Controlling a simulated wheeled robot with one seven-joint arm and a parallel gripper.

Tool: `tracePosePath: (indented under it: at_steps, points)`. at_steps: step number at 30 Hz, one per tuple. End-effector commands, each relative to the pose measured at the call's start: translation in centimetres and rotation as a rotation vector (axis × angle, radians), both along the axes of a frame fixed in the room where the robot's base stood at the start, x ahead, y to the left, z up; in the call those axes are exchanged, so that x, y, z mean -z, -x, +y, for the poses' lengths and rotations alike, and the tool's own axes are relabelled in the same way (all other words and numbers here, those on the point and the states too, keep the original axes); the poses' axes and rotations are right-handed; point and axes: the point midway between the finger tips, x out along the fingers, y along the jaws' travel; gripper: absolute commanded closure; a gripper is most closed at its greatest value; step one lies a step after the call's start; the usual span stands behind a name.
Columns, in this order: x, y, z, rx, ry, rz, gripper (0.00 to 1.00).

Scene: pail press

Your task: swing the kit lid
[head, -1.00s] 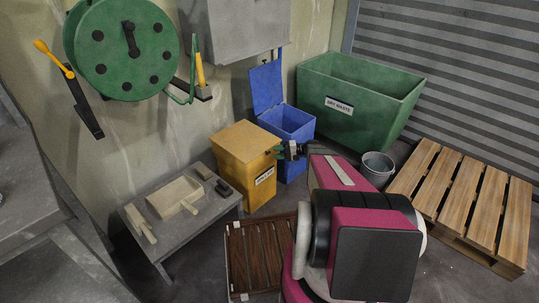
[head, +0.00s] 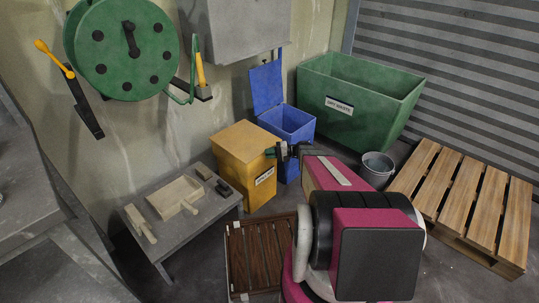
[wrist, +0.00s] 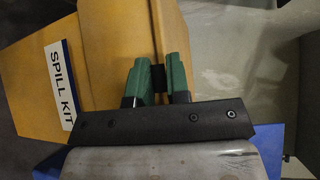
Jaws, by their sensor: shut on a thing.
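The yellow spill kit box (head: 236,181) stands on the floor by the wall, and its lid (head: 243,136) looks down on the box. In the wrist view the yellow kit (wrist: 105,65) fills the upper left, with its white SPILL KIT label (wrist: 60,84). My gripper (head: 270,153) is at the kit's right side, near the lid's edge. In the wrist view its green fingers (wrist: 158,72) are shut on a small dark tab (wrist: 158,79) at the kit's edge. Any gap under the lid is too small to tell.
A blue bin (head: 290,123) with its lid upright stands close behind the kit. A green dry waste skip (head: 358,100), a bucket (head: 377,166) and a wooden pallet (head: 470,195) are on the right. A low table with tools (head: 180,222) is at front left.

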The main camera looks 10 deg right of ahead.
Motion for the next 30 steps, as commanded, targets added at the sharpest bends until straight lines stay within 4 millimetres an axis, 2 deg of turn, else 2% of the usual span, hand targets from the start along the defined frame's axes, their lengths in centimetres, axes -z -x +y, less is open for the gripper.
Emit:
tracePosePath:
  at_steps: [5,11,19,30]
  points:
    - [-0.4,0.1,0.0,-0.001,0.016,0.017,1.00]
    - [-2.8,0.1,0.1,-0.002,0.052,0.067,1.00]
    - [-8.3,-0.7,0.7,-0.002,0.150,0.198,1.00]
    - [-16.4,-3.8,2.6,-0.002,0.304,0.407,1.00]
